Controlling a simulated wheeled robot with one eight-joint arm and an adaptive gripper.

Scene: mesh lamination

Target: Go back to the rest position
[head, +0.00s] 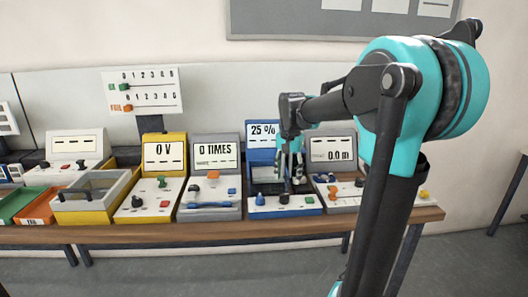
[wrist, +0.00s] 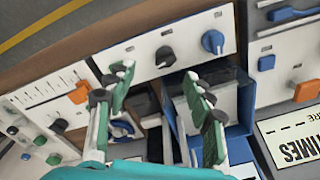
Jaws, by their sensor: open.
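My gripper (head: 290,172) hangs at the end of my extended arm, in front of the blue machine (head: 262,130) whose display reads 25 %. In the wrist view, my gripper (wrist: 158,82) shows two green-padded fingers spread apart. Nothing is held between them. Below them are a dark slot and a pale panel in the blue body. The fingers appear apart from these knobs. Part of the machine is hidden behind my gripper.
A grey machine reading 0 TIMES (head: 215,152) stands to the left, and one reading 0.0 m (head: 333,149) to the right. A yellow machine (head: 164,150) and a lidded box (head: 90,204) stand further left on the wooden bench (head: 200,233). The floor in front looks clear.

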